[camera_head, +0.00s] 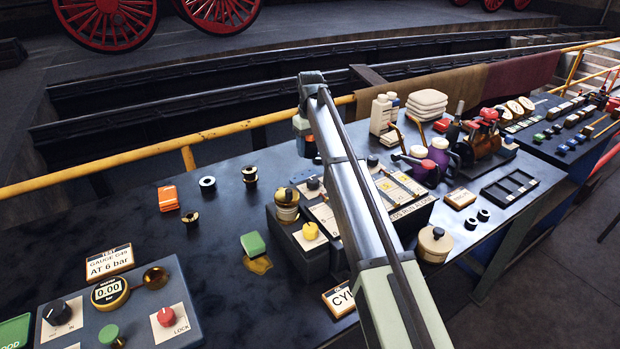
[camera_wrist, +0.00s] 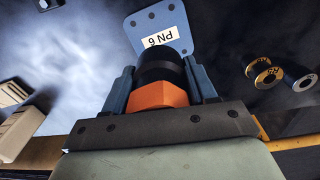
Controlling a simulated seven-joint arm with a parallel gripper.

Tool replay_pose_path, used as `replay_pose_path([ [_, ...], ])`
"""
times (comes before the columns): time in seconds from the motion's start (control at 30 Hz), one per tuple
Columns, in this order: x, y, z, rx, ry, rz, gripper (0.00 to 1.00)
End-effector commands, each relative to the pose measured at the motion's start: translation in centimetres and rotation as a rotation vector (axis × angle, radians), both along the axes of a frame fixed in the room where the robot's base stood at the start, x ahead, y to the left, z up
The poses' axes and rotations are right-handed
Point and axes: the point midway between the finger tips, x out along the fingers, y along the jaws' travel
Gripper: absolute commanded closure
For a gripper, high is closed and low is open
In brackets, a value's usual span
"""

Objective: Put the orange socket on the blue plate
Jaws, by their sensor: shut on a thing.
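My gripper (camera_head: 306,148) is over the back edge of the dark bench. In the wrist view, its two blue-grey fingers (camera_wrist: 161,88) are shut on the orange socket (camera_wrist: 158,97), which has a round black end (camera_wrist: 160,66) pointing away from the palm. A blue plate (camera_wrist: 178,18) with rounded corners, small screws and a "PN 6" label lies beyond the black end, which covers part of it. I cannot tell whether the socket touches the plate. In the head view, the arm and gripper hide most of this spot.
A yellow rail (camera_head: 188,158) runs behind the bench. White bottles (camera_head: 380,113) stand to the right, and a label-topped console (camera_head: 298,240) is in front.

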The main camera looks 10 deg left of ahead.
Motion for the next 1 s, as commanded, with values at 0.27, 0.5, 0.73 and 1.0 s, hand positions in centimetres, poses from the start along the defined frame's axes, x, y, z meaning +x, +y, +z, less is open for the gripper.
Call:
replay_pose_path([
  [0.27, -0.2, -0.1, -3.5, -0.004, 0.006, -0.002, 0.93],
  [0.5, -0.1, 0.0, -6.1, -0.002, 0.005, -0.002, 0.93],
  [0.73, -0.1, 0.0, -8.3, -0.003, 0.006, -0.002, 0.93],
  [1.0, -0.1, 0.0, -9.8, -0.001, 0.003, -0.003, 0.93],
])
